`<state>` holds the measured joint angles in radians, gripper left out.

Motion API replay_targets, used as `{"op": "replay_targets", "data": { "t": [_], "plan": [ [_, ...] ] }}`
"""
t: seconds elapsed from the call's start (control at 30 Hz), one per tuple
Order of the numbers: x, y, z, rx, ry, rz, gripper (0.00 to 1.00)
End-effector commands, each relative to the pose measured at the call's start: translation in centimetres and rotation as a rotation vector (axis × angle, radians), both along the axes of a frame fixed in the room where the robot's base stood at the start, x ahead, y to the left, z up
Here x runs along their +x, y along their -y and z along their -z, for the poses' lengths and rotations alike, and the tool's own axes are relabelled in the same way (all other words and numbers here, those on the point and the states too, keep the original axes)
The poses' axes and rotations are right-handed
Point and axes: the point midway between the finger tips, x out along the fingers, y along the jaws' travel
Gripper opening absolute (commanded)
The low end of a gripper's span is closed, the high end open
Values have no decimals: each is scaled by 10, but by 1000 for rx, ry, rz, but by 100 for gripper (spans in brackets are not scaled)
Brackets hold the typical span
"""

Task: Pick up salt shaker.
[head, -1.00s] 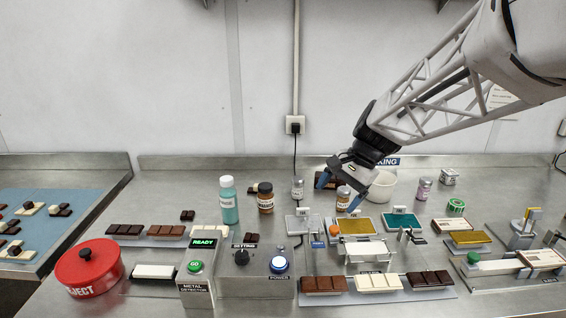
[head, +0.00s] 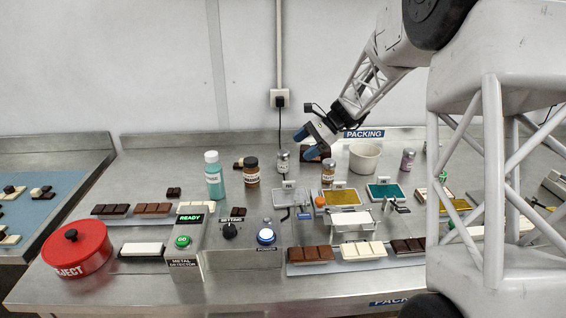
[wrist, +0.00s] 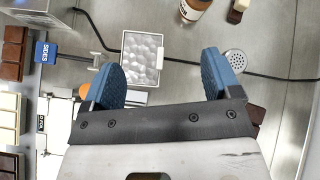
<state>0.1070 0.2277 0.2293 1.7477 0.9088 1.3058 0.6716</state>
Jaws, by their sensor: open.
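The salt shaker (head: 283,160) is a small clear jar with a grey metal lid, upright near the back of the steel counter in the head view. Its label is too small to read surely. In the wrist view its round perforated lid (wrist: 237,60) shows beside the right blue fingertip, not between the fingers. My gripper (head: 306,144) is open and empty, just right of the shaker and above it in the head view. Its two blue fingers (wrist: 162,76) stand wide apart in the wrist view. I cannot tell whether a finger touches the lid.
A brown jar (head: 251,172) and a teal bottle (head: 214,176) stand left of the shaker. Another shaker (head: 328,172) stands to its right, with a white bowl (head: 365,158) beyond. A metal tray (head: 292,198) lies in front. A black cable (wrist: 185,62) runs past the shaker.

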Motion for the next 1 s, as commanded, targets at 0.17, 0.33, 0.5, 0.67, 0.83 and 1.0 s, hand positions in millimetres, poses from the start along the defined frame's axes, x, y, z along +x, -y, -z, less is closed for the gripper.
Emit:
{"op": "replay_targets", "data": {
  "t": [0.17, 0.33, 0.5, 0.67, 0.83, 1.0],
  "plan": [
    [40, 3, 25, 72, -71, 62, 83],
    [76, 6, 47, 143, -136, 122, 83],
    [109, 11, 71, 210, -197, 175, 83],
    [129, 13, 87, 255, -239, 210, 83],
    [139, 15, 94, 278, -258, 226, 83],
    [141, 15, 96, 283, -261, 228, 83]
  ]
}}
